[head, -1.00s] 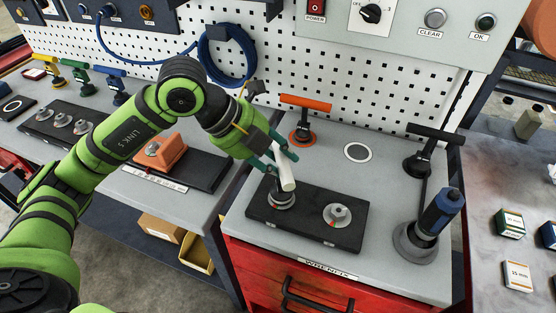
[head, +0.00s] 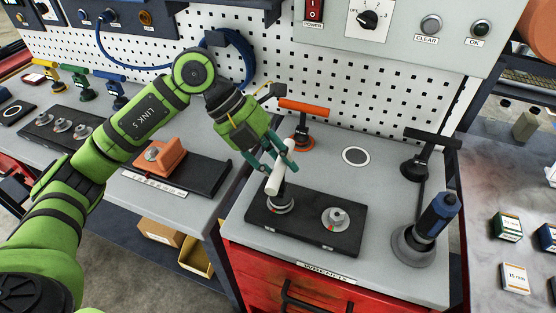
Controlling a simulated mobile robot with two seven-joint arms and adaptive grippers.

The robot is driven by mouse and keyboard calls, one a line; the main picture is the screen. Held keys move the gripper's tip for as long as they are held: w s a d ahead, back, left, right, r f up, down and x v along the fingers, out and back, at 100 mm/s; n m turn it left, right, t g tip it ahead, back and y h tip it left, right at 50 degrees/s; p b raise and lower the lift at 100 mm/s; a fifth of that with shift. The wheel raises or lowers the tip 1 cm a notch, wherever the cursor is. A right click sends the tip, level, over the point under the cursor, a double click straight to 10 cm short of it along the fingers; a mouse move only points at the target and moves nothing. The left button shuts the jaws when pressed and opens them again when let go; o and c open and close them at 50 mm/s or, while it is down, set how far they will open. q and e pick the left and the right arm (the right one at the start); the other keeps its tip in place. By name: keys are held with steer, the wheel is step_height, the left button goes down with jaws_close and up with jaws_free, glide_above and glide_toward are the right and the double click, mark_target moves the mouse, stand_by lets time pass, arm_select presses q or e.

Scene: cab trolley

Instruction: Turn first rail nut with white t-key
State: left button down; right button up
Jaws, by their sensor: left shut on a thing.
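The white T-key (head: 274,181) stands over the left nut (head: 281,203) on the black rail block (head: 305,222) on the trolley top. Its white bar slants across the fingers. My left gripper (head: 277,165) is shut on the white T-key from above and behind. The key's lower end meets the left nut; whether it is fully seated I cannot tell. A second nut (head: 336,217) on the same block is uncovered. My right gripper is not in view.
An orange T-key (head: 303,115) and a black T-key (head: 430,145) stand behind and to the right. A blue-handled tool (head: 436,217) stands in a round holder at the right. An empty ring (head: 356,156) marks the trolley top. The perforated panel rises behind.

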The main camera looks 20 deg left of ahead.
arm_select(q)
steer(key=shift+r+m+g, duration=0.15)
steer(key=shift+m+g, duration=0.15)
steer(key=shift+m, duration=0.2)
steer(key=shift+m+g, duration=0.3)
steer(key=shift+m, duration=0.1)
steer(key=shift+r+p, duration=3)
steer(key=shift+r, duration=0.65)
